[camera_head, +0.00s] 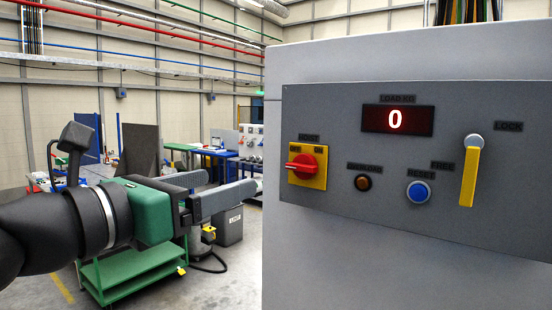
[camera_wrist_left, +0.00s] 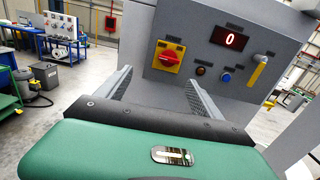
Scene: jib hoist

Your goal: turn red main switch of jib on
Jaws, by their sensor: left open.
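The red main switch (camera_head: 308,163) is a rotary knob on a yellow plate (camera_head: 320,182) at the left of the grey control panel (camera_head: 345,110). Its handle lies level and points left, toward the OFF label; the ON label is at the upper right. My left gripper (camera_head: 222,193) is open and empty, to the left of the panel and apart from the switch. In the left wrist view the switch (camera_wrist_left: 167,58) shows beyond and between the two fingers (camera_wrist_left: 155,92). My right gripper is not in view.
The panel also bears a red display (camera_head: 397,120) reading 0, an amber lamp (camera_head: 363,183), a blue reset button (camera_head: 420,192) and a yellow lock lever (camera_head: 469,178). A green cart (camera_head: 130,270) and a grey bin (camera_head: 229,226) stand behind my left arm.

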